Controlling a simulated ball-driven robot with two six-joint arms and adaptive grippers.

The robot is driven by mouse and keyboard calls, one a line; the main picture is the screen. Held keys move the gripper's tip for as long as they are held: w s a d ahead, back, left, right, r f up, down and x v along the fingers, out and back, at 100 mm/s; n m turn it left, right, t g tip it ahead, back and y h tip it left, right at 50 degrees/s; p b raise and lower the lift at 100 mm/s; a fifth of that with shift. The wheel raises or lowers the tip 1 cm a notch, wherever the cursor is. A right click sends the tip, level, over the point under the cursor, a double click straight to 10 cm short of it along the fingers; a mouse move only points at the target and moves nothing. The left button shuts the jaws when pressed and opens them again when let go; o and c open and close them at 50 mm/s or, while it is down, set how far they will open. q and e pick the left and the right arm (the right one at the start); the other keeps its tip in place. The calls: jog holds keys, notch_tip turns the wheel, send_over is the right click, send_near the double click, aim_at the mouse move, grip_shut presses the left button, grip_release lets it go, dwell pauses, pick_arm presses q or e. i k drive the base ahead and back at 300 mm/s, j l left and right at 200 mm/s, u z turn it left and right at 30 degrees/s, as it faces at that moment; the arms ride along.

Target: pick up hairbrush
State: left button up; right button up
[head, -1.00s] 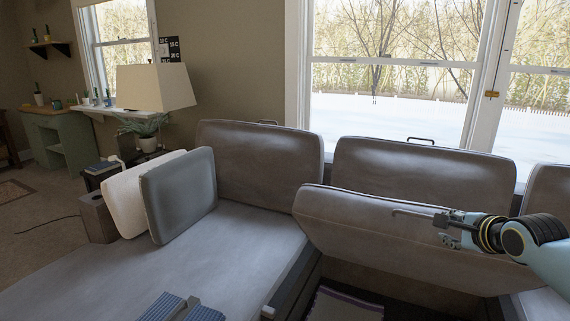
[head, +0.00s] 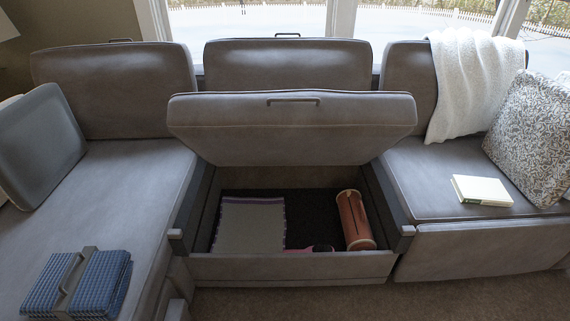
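The sofa's middle seat is lifted as a lid (head: 292,128) over an open storage box (head: 290,266). At the front of the box floor lies a small thing with a dark rounded part and a pinkish part, which may be the hairbrush (head: 322,248). The box's front wall partly hides it. It lies between a grey cloth with a purple-striped edge (head: 252,225) and a reddish cylinder (head: 354,220). Neither of my grippers shows in the head view.
A blue folded cloth with a grey strap (head: 85,283) lies on the left seat. A pale book (head: 481,190), a patterned pillow (head: 536,135) and a white throw (head: 472,80) are on the right seat. Carpet (head: 420,303) is clear in front.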

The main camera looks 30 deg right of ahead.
aim_at(326, 248)
jog(key=z, duration=1.3)
jog(key=i+l+u, duration=0.15)
jog(key=u, duration=0.25)
jog(key=i+l+u, duration=0.1)
jog(key=u, duration=0.25)
jog(key=i+l+u, duration=0.1)
jog(key=l+u, duration=0.3)
jog(key=i+l+u, duration=0.1)
jog(key=l, duration=0.35)
jog(key=i+l, duration=0.2)
jog(key=l, duration=0.25)
jog(key=i+l+u, duration=0.15)
jog(key=l, duration=0.25)
